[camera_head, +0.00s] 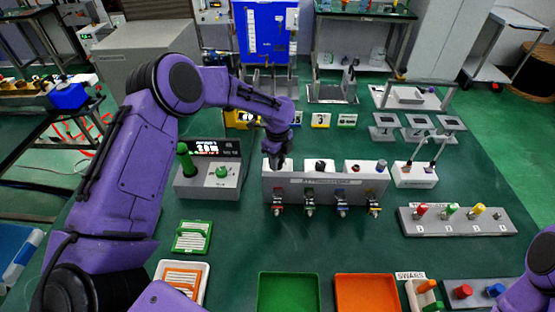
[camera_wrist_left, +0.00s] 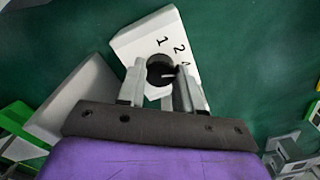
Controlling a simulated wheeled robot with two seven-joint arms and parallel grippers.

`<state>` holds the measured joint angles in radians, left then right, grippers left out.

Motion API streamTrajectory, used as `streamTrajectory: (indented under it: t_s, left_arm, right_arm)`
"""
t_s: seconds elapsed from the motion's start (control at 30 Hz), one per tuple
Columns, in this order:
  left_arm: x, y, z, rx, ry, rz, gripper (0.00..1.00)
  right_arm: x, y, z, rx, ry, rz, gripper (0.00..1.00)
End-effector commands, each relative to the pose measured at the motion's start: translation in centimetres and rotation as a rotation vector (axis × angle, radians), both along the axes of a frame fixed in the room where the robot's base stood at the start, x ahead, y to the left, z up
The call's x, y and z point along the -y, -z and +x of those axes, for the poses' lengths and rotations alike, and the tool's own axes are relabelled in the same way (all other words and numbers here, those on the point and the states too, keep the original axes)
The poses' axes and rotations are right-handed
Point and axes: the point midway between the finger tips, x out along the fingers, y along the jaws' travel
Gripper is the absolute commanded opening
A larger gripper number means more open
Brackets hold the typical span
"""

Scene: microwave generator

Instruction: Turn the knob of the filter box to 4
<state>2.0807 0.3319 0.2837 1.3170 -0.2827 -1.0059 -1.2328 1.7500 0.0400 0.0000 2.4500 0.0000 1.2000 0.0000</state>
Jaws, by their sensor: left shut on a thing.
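The filter box appears to be the grey-fronted unit (camera_head: 318,188) with a row of white tops and knobs in the middle of the table. My left gripper (camera_head: 278,160) is over its left end in the head view and hides the knob there. In the left wrist view, the white numbered top (camera_wrist_left: 140,42) shows a 1, a 2 and a partly hidden figure. A round black knob (camera_wrist_left: 159,66) with a pale pointer line sits between the fingers of my left gripper (camera_wrist_left: 158,80). The pointer points toward the right finger. My right gripper is outside both views.
A white box with rods (camera_head: 414,175) stands to the right. Green (camera_head: 288,308) and orange (camera_head: 366,308) trays lie in front.

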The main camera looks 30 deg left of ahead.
Motion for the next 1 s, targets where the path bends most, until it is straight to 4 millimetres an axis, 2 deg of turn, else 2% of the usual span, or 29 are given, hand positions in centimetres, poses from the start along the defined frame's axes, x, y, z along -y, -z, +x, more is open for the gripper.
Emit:
streamTrajectory:
  t_s: [0.03,0.07,0.13,0.47,0.57,0.8,1.0]
  left_arm:
    - [0.0,-0.2,0.2,0.006,-0.002,-0.001,0.04]
    - [0.0,-0.2,0.2,0.006,-0.002,-0.001,0.38]
    - [0.0,-0.2,0.2,0.005,-0.002,-0.001,0.6]
    - [0.0,-0.4,0.1,0.003,-0.002,0.0,0.6]
    - [0.0,-1.8,0.2,0.006,-0.003,-0.001,0.6]
    - [0.0,-7.5,0.2,0.008,-0.002,-0.001,0.6]
    - [0.0,-10.3,0.1,0.005,-0.002,0.0,0.6]
  right_arm:
    - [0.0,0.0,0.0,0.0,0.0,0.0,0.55]
    - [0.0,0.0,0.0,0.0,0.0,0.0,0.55]
    - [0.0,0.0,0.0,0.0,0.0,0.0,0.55]
    - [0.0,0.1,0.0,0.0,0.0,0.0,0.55]
    - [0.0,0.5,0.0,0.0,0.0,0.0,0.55]
    - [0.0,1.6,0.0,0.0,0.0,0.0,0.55]
    - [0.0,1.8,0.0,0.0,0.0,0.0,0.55]
